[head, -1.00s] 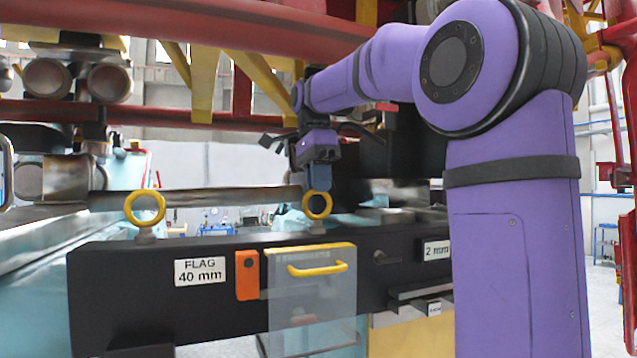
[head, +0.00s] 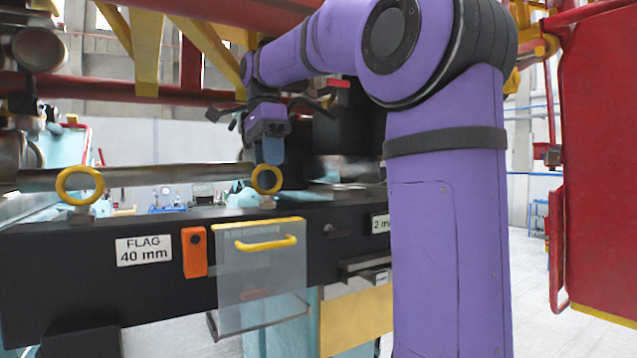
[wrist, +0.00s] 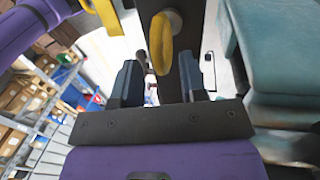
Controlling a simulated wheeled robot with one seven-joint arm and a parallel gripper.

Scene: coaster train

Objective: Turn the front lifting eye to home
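Two yellow lifting eyes stand on the black beam (head: 170,225): a left one (head: 80,204) and a right one (head: 266,193). I cannot tell from the pictures which is the front one. My gripper (head: 267,163) points down at the top of the right eye. In the wrist view my gripper (wrist: 160,68) has its two dark fingers apart. The right eye (wrist: 161,45) shows nearly edge-on, its near end between the fingers, with a gap on each side. The head view hides how deep the fingers reach around the ring.
The beam's front carries a "FLAG 40 mm" label (head: 144,250), an orange block (head: 194,252) and a clear panel (head: 262,285) with a yellow handle (head: 265,243). A grey bar (head: 150,176) runs behind the eyes. Red and yellow framework hangs overhead. A red panel (head: 600,160) stands at right.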

